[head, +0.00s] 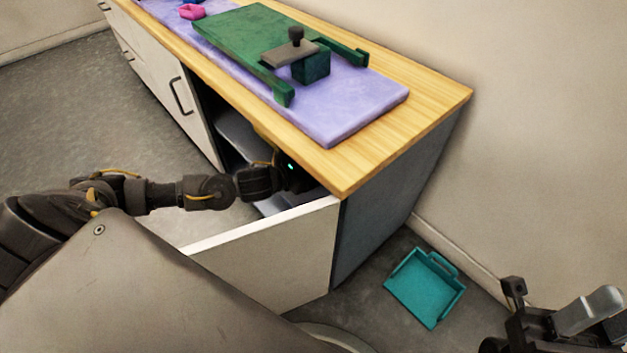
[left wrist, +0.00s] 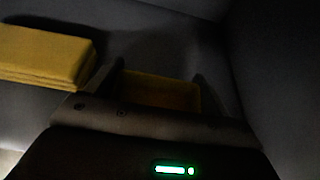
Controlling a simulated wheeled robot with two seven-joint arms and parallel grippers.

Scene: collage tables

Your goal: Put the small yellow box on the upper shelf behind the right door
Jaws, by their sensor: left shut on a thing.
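The right door (head: 275,255) of the cabinet stands wide open. My left arm reaches over it into the dark compartment, and my left gripper (head: 290,170) is inside under the tabletop, its fingertips hidden in the head view. In the left wrist view my left gripper (left wrist: 161,78) is shut on the small yellow box (left wrist: 165,94), which shows dimly between the fingers. A larger-looking yellow box (left wrist: 42,54) lies to its left, apart from it. A pale shelf (head: 236,134) shows inside the cabinet. My right gripper (head: 555,315) is at the lower right, its fingers unclear.
The wooden tabletop (head: 425,115) carries a purple mat (head: 370,100), a green board (head: 240,35) with a block and dark-handled tool, and a pink ring (head: 192,12). A teal dustpan-like tray (head: 425,285) lies on the floor right of the cabinet.

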